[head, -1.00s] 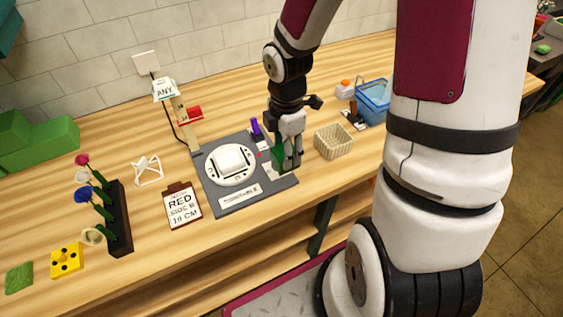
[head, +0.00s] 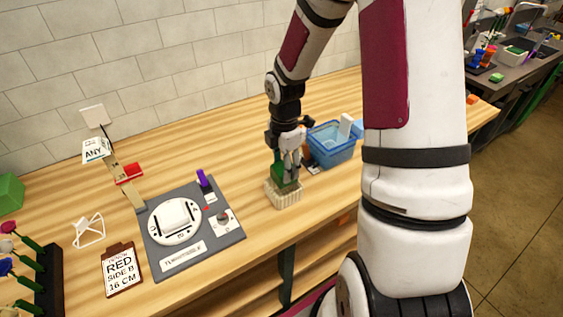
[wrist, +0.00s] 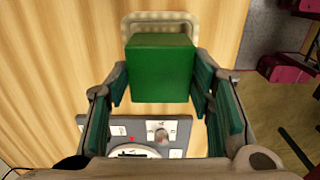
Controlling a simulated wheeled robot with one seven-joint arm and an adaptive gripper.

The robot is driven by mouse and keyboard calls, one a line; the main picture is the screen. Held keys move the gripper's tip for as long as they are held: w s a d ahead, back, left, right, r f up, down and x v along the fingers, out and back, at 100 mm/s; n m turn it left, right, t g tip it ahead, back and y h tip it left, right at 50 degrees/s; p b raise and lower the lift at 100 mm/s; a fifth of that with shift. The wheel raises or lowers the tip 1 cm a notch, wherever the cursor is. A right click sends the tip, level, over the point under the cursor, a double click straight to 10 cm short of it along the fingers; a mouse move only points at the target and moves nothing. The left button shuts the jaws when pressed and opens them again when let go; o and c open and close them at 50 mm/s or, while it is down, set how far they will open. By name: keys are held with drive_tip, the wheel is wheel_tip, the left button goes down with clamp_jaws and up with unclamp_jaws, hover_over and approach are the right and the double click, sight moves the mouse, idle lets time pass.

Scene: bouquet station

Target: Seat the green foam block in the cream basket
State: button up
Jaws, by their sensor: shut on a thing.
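The green foam block (wrist: 160,68) is held between the fingertips of my gripper (wrist: 163,85) in the wrist view. In the head view my gripper (head: 287,170) points down over the cream basket (head: 288,200), with the green block (head: 280,172) at the basket's mouth. The block's lower end is hidden, so I cannot tell how far it reaches inside. In the wrist view the basket's rim (wrist: 133,20) shows behind the block, and the block covers most of the basket.
A grey mat (head: 230,237) with a round white device (head: 175,222) lies left of the basket. A blue bin (head: 333,150) stands behind and right of it. A clipboard card (head: 121,268) and a flower rack (head: 48,285) are farther left. Bare table lies in front of the basket.

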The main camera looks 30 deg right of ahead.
wheel_tip(320, 180, down, 2)
drive_tip(key=shift+w+f+b, duration=0.1)
drive_tip(key=shift+b, duration=0.5)
drive_tip(key=shift+a+f, duration=0.1)
drive_tip(key=shift+f, duration=1.4)
drive_tip(key=shift+f, duration=0.1)
drive_tip(key=o, duration=1.7)
drive_tip(key=shift+o, duration=0.2)
drive_tip(key=shift+r+p, duration=1.85)
drive_tip(key=shift+r, duration=1.65)
